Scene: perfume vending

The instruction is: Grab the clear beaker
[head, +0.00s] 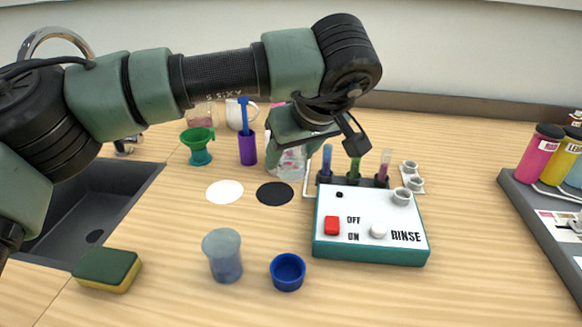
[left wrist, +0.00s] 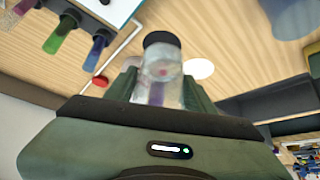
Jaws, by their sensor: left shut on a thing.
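The clear beaker (head: 290,163) stands out below my left gripper (head: 300,143) in the head view, behind the rinse box and the black disc. In the left wrist view the clear beaker (left wrist: 160,85) sits between the two green fingers of my left gripper (left wrist: 160,96), which is shut on it. The fingers and wrist hide part of its upper side in the head view. Whether its base touches the table is hard to tell. My right gripper is not in view.
The rinse box (head: 370,228) and a rack of coloured tubes (head: 352,180) stand close on the right. A purple cylinder (head: 247,150) and green funnel (head: 200,146) stand left. A frosted cup (head: 223,256), blue cup (head: 288,271) and sponge (head: 106,268) are in front. The sink (head: 85,215) is at left.

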